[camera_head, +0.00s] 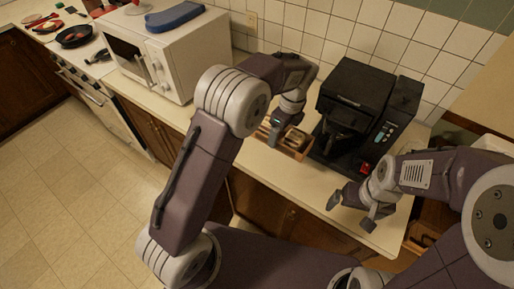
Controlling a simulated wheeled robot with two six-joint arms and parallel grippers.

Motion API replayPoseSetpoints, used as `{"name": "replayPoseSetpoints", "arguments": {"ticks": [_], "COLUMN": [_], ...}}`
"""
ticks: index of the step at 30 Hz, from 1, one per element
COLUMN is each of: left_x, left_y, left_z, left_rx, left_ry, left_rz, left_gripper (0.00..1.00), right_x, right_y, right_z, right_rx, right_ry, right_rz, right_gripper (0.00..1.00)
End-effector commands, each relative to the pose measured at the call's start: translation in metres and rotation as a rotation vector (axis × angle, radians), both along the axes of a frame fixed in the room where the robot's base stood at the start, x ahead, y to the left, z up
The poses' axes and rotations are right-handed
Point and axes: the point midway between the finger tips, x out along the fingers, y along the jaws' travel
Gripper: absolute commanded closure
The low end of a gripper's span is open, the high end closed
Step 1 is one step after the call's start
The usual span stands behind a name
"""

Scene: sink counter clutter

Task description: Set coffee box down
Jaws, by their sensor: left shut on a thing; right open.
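My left gripper (283,135) points down over a low wooden crate (301,155) on the counter. It is shut on a small brownish box, which I take to be the coffee box (296,137). The box is at the crate's opening, and the fingers hide part of it. I cannot tell whether it touches the crate's bottom. My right gripper (351,211) is open and empty above the counter's front edge, to the right of the crate.
A black coffee machine (352,108) stands just right of the crate, with a small red item (365,168) at its base. A white microwave (165,58) with a blue item (174,16) on top stands left. The counter (300,185) in front is bare.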

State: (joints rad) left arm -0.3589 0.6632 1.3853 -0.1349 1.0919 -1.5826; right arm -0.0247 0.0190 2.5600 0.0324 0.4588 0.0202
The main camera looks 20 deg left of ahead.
Motion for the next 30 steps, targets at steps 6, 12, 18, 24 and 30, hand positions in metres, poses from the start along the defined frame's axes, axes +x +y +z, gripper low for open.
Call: {"name": "replayPoseSetpoints", "arguments": {"ticks": [6, 12, 18, 24, 30], "left_x": [-0.003, 0.004, 0.021, 0.039, 0.047], "left_y": [-0.013, 0.003, 0.040, 0.080, 0.094], "left_z": [-0.006, -0.014, -0.038, -0.064, -0.075], "left_rx": [0.000, 0.001, 0.001, 0.000, 0.000], "left_ry": [0.000, 0.002, 0.004, 0.003, -0.001], "left_rz": [-0.031, -0.026, -0.022, -0.024, -0.027], "left_gripper": [0.61, 0.61, 0.61, 0.61, 0.61], "right_x": [0.000, 0.000, 0.000, 0.000, 0.000], "right_y": [0.000, 0.000, 0.000, 0.000, 0.000], "right_z": [-0.004, 0.000, 0.009, 0.019, 0.021], "right_rx": [0.000, 0.000, 0.000, 0.000, 0.000], "right_ry": [0.000, 0.000, 0.000, 0.000, 0.000], "right_rz": [0.000, 0.000, 0.000, 0.000, 0.000], "right_gripper": [0.00, 0.00, 0.00, 0.00, 0.00]}}
